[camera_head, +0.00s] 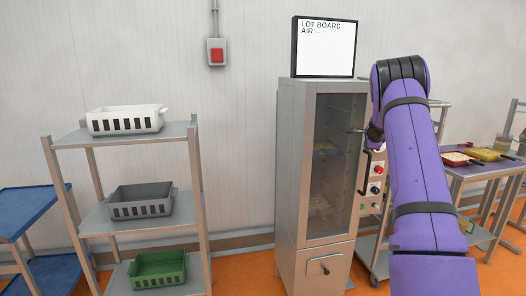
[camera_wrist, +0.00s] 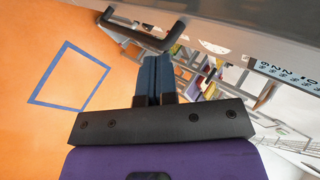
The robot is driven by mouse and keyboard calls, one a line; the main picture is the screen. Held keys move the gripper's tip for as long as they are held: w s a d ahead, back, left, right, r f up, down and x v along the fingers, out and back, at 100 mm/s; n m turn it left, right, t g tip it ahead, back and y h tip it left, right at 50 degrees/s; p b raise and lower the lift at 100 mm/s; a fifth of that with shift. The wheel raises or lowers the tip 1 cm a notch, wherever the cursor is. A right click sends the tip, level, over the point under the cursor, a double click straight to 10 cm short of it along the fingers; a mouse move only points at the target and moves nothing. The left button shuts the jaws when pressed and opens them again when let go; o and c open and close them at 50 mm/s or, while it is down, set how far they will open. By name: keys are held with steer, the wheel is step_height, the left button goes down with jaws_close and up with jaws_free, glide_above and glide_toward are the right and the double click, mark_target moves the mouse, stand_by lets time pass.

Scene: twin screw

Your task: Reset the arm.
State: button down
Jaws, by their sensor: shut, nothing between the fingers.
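My purple arm (camera_head: 415,165) stretches forward on the right of the head view, in front of the cabinet's right side. My gripper (camera_wrist: 154,60) shows in the wrist view with its two dark blue fingers together and nothing between them. Beyond the fingertips a black bar handle (camera_wrist: 146,36) stands out from a grey surface; the fingers look apart from it, though the gap is hard to judge. In the head view the gripper is mostly hidden by the arm, so its exact place by the cabinet is unclear.
The grey cabinet (camera_head: 291,150) has a glass door, shut, with a screen (camera_head: 325,47) on top. A rack (camera_head: 110,217) at left holds white (camera_head: 125,119), grey (camera_head: 140,202) and green (camera_head: 158,270) baskets. A table (camera_head: 478,172) with red and yellow pans stands at right.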

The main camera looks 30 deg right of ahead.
steer(key=s+a+r+m+t+h, duration=0.2)
steer(key=a+r+m+t+h, duration=0.1)
steer(key=a+r+m, duration=1.55)
steer(key=s+a+r+m, duration=0.6)
steer(key=s+a, duration=0.1)
steer(key=s+a+f+m+g+y, duration=0.2)
steer(key=s+a+f+m, duration=0.1)
steer(key=s+a+m, duration=0.4)
steer(key=s+a+f+m+g+y, duration=0.1)
steer(key=s+a+f+m+y, duration=0.2)
steer(key=s+a+m, duration=0.5)
steer(key=s+a+f+m+g+y, duration=0.2)
steer(key=s+a+f+m, duration=0.3)
steer(key=s+a, duration=1.2)
steer(key=shift+s+f+m+g+y, duration=0.3)
steer(key=shift+s+m+y, duration=0.5)
steer(key=shift+m, duration=0.45)
